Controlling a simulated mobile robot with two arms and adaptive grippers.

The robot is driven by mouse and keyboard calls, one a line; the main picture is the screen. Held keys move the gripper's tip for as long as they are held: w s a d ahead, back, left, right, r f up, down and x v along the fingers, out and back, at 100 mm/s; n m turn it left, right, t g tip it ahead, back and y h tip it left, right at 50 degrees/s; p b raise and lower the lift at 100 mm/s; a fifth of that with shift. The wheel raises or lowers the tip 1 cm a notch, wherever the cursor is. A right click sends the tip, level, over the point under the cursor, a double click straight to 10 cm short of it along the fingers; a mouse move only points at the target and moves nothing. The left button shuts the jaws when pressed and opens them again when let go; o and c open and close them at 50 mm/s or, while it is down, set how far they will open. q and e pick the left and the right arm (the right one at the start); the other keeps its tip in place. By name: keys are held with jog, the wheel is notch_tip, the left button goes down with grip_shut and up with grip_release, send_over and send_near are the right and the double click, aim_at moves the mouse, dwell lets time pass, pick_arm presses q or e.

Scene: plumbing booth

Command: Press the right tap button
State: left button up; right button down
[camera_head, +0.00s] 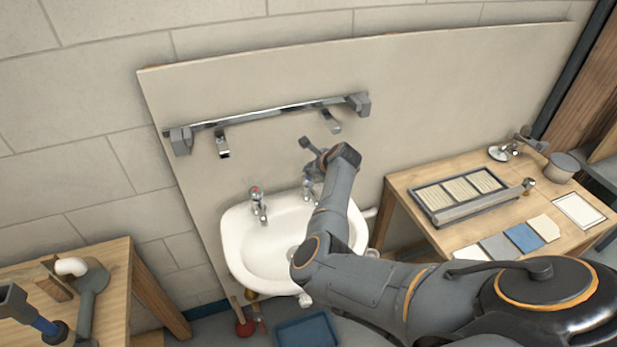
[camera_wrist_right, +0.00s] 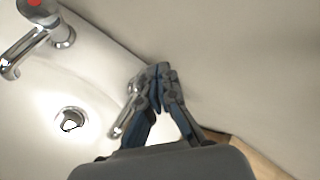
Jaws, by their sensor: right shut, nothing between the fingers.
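The white sink (camera_head: 240,245) hangs on the wall panel, with two chrome taps at its back edge. The left tap (camera_head: 258,208) has a red mark on top; it also shows in the wrist view (camera_wrist_right: 62,36). The right tap (camera_head: 309,190) is partly hidden by my right gripper (camera_head: 313,170). In the wrist view its chrome spout (camera_wrist_right: 122,122) shows beside the fingers, and its button is hidden. My right gripper (camera_wrist_right: 159,76) is shut and empty, with its fingertips over or close to the right tap. I cannot tell whether they touch it. My left gripper is out of view.
A metal rail (camera_head: 275,115) is fixed on the panel above the sink. A wooden bench (camera_head: 405,185) with a tray and sample tiles stands at right. Another wooden bench (camera_head: 115,270) with pipe parts stands at left. A blue bin (camera_head: 307,332) is below the sink.

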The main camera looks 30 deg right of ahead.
aim_at(310, 178)
dwell(0.7)
jog(key=shift+f, duration=0.4)
jog(key=shift+f+b, duration=0.4)
jog(key=shift+f, duration=0.4)
dwell(0.9)
jog(key=shift+r, duration=0.15)
jog(key=shift+r+p, duration=1.05)
jog(key=shift+p, duration=0.2)
notch_tip(310, 178, up, 5)
jog(key=p, duration=0.5)
